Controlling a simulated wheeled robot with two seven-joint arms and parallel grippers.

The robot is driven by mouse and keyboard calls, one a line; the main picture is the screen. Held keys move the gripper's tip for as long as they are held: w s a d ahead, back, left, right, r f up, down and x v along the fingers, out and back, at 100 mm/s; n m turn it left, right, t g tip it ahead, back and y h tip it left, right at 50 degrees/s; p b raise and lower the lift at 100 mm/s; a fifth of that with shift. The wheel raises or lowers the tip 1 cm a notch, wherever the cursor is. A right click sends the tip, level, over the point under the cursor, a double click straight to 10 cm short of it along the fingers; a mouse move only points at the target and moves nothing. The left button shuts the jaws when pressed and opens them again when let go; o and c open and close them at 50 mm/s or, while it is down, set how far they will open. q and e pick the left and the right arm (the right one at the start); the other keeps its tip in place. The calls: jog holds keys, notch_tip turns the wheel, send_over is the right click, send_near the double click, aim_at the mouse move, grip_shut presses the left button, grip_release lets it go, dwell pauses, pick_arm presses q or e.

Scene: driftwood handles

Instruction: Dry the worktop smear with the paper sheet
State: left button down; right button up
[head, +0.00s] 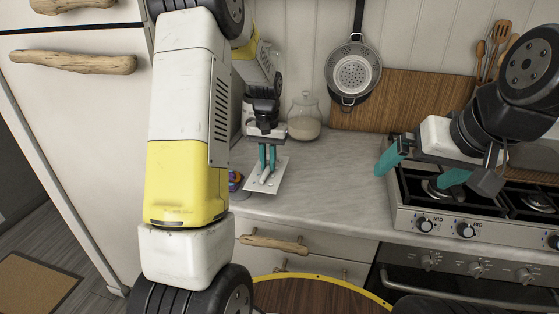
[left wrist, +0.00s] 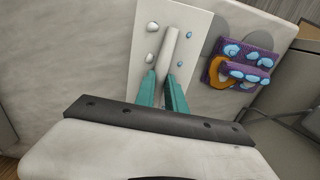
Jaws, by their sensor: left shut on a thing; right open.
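The white paper sheet (head: 256,184) lies flat on or just above the worktop (head: 320,190), near its left front part. My left gripper (head: 267,162) is shut on a raised pale ridge in the middle of the sheet. In the left wrist view the sheet (left wrist: 143,45) carries a few small silver and blue blobs, and the teal fingers (left wrist: 163,92) pinch the lower end of the ridge. Grey rounded patches (left wrist: 214,38) show on the worktop beside the sheet, possibly the smear. My right gripper (head: 423,169) is open and empty above the hob's left side.
A purple block with blue spots and an orange ring (left wrist: 238,65) lies right of the sheet in the left wrist view. A glass jar (head: 305,117) stands at the back. The gas hob (head: 410,212) fills the right. The worktop between sheet and hob is clear.

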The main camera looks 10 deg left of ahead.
pick_arm(q)
jog(key=shift+d+r, duration=0.15)
jog(key=shift+r, duration=2)
